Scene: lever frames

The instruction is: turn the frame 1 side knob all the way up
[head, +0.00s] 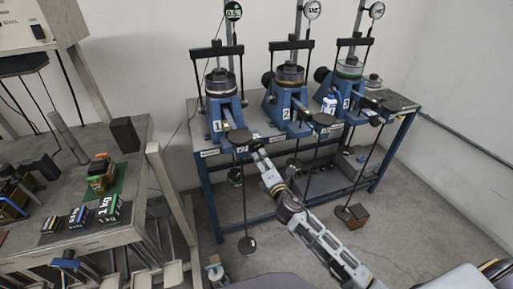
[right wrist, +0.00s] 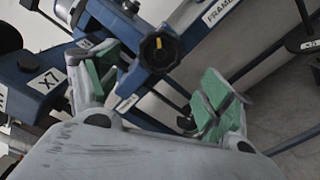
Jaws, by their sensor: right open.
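Frame 1 (head: 216,112) is the leftmost blue lever frame on the blue bench, with a "1" plate on its front. In the right wrist view a black lobed knob (right wrist: 160,49) with a yellow mark sits on a blue part. It lies ahead of and between my fingers, with nothing gripping it. In the head view I cannot make out this knob clearly. My right gripper (head: 257,148) is in front of frame 1, near the bench's front edge. Its green-padded fingers are wide apart and empty in the right wrist view (right wrist: 158,88). My left gripper is not in view.
Frame 2 (head: 287,100) and frame 3 (head: 346,93) stand to the right on the bench. A table with weights (head: 108,209) stands at left.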

